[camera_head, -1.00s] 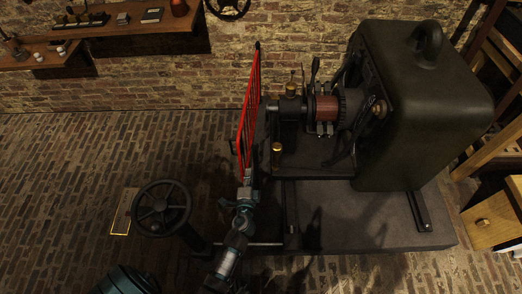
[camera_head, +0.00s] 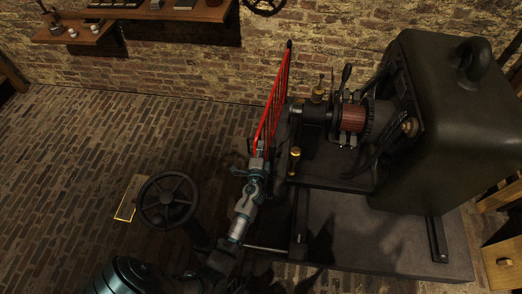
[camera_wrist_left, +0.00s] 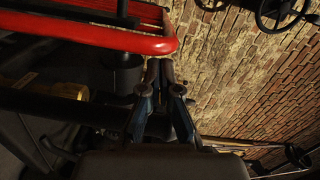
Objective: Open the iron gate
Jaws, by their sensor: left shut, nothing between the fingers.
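The iron gate (camera_head: 272,105) is a narrow red barred panel, seen nearly edge-on, standing beside the left side of the machine. My left gripper (camera_head: 258,149) is at the gate's near lower end, shut and empty. In the left wrist view the closed fingers (camera_wrist_left: 160,72) point up, just beside the rounded corner of the gate's red frame (camera_wrist_left: 110,36). Whether they touch the frame I cannot tell. My right gripper is in neither view.
A machine with a copper-coloured coil (camera_head: 353,118) and a large dark green housing (camera_head: 455,130) stands on a grey plinth (camera_head: 400,245) to the right. A spoked handwheel (camera_head: 168,202) stands left of my arm. Brick floor (camera_head: 80,150) is open to the left.

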